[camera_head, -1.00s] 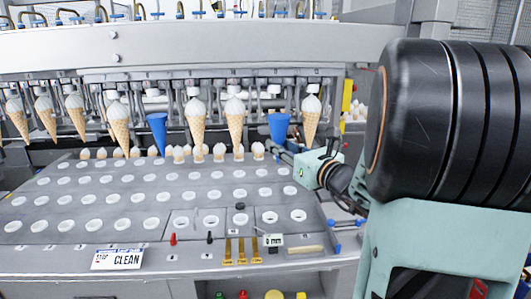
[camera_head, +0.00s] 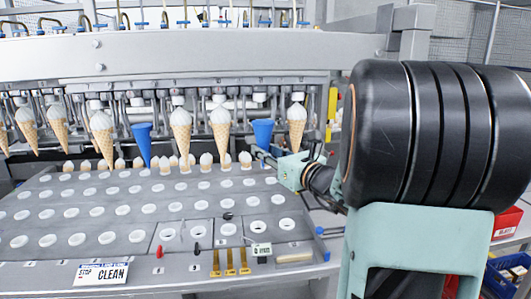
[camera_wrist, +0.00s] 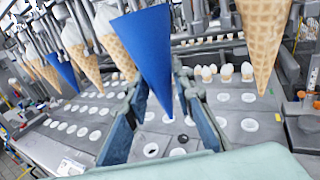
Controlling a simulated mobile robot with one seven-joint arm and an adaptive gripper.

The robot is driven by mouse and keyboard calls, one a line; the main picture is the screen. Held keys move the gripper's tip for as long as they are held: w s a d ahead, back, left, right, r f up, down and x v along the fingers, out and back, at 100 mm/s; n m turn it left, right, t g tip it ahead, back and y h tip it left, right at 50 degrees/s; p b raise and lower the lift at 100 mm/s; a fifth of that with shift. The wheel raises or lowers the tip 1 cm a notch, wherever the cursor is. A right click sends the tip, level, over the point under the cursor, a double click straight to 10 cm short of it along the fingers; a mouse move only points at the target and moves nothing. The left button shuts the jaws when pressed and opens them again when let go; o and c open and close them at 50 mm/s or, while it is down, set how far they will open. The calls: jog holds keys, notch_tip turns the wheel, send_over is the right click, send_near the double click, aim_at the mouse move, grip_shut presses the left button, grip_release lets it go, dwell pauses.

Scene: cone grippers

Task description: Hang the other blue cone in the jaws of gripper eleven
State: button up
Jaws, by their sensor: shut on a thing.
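A blue cone (camera_head: 263,133) stands point down in the row of cones, between two ice-cream cones at the right. In the wrist view this blue cone (camera_wrist: 143,45) is large and close, wide end up, its lower part between my fingers. My gripper (camera_head: 259,153) is shut on it near its pointed end; its fingers also show in the wrist view (camera_wrist: 160,92). The cone's top is under the machine's row of jaws; I cannot tell whether a jaw touches it. Another blue cone (camera_head: 141,145) hangs farther left, also seen in the wrist view (camera_wrist: 63,72). I cannot read any jaw number.
Ice-cream-topped cones hang on both sides, one close right (camera_head: 297,125) and one left (camera_head: 220,127). Below is a grey plate (camera_head: 110,225) with white-ringed holes and several small cones at its back. Yellow tools (camera_head: 230,263) and a CLEAN sign (camera_head: 102,273) lie in front.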

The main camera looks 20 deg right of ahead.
jog(key=shift+w, duration=0.15)
jog(key=shift+w+d+b, duration=0.15)
jog(key=shift+w+d, duration=0.1)
jog(key=shift+w, duration=0.55)
jog(key=shift+w+d+b, duration=0.15)
jog(key=shift+w+d, duration=0.05)
jog(key=shift+w, duration=0.55)
jog(key=shift+w, duration=0.15)
jog(key=shift+w+d, duration=0.3)
jog(key=shift+w, duration=0.6)
jog(key=shift+w+d, duration=0.3)
jog(key=shift+w, duration=0.55)
jog(key=shift+f+b, duration=0.6)
jog(key=shift+b, duration=0.5)
dwell(0.8)
jog(key=o, duration=1.4)
jog(key=shift+c, duration=0.2)
